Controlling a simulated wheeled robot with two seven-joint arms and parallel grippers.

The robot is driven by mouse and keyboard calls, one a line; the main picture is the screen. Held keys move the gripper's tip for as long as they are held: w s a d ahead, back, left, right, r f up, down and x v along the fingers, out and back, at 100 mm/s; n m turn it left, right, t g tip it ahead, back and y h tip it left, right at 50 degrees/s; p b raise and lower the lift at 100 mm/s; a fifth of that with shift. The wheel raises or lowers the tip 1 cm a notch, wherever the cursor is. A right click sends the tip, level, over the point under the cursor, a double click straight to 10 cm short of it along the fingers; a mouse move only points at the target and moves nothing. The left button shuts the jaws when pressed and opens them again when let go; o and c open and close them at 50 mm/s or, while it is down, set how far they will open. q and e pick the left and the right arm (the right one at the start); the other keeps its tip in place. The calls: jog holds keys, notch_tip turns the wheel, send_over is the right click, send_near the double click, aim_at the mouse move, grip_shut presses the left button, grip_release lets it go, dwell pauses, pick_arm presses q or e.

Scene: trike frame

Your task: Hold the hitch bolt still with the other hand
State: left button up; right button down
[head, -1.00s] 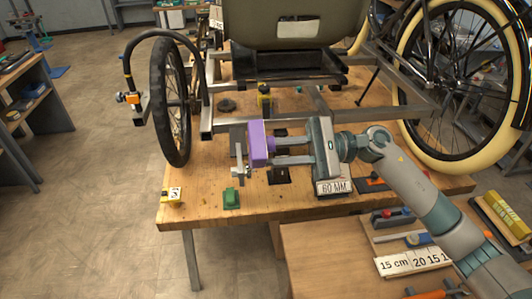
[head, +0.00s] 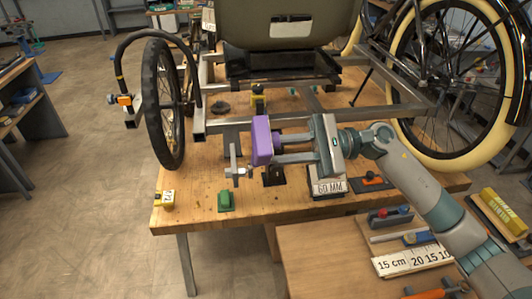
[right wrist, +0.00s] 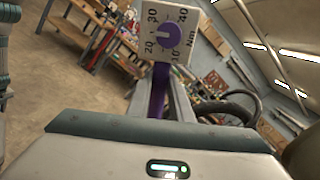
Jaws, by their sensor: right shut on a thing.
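My right gripper (head: 283,148) reaches in from the right above the bench and is shut on a purple tool (head: 262,140). In the right wrist view the tool has a white dial face (right wrist: 180,18) marked in Nm with a purple knob (right wrist: 169,34). Left of the tool, a grey upright metal piece (head: 233,158) has a small bolt-like end (head: 235,172); I cannot tell whether this is the hitch bolt. A gap shows between it and the purple body. The grey trike frame (head: 225,126) stands behind. My left gripper is not in view.
The trike's small wheel (head: 165,105) stands left, a cream-tyred wheel (head: 405,120) right.

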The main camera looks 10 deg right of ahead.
jog(key=shift+d+b, duration=0.4)
jog(key=shift+d, duration=0.15)
